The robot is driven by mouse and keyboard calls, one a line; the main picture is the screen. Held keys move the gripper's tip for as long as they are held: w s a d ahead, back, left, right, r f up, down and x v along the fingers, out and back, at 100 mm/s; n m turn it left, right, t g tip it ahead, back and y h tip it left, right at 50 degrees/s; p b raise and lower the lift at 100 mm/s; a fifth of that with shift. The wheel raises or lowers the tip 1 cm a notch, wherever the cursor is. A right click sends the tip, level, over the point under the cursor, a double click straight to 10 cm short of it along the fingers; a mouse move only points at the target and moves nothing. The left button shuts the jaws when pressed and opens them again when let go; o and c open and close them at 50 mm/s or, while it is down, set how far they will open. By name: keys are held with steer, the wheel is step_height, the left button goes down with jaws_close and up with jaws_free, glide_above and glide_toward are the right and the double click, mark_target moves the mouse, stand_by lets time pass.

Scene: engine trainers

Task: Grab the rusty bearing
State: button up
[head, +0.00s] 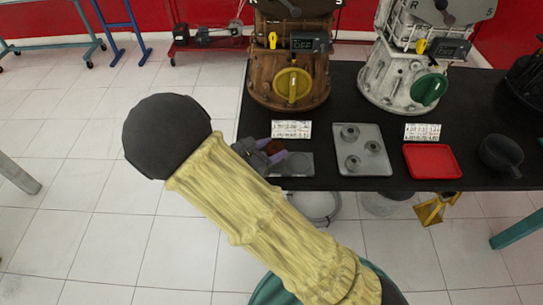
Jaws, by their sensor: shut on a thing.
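The rusty bearing (272,149) shows as a small reddish-brown patch at my gripper (268,152), near the front left edge of the black table. My gripper is shut on it, just above or at a small grey plate (297,165). Whether the bearing touches the plate I cannot tell.
A grey tray (347,171) with three grey bearings lies right of the plate. An empty red tray (432,161) and a dark bowl (501,152) follow. A brown engine trainer (290,60) and a white one (408,70) stand behind, with white label cards (291,129) before them.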

mark_target(271, 151)
step_height(271, 151, up, 5)
steer(key=shift+r, duration=0.1)
stand_by(0.3)
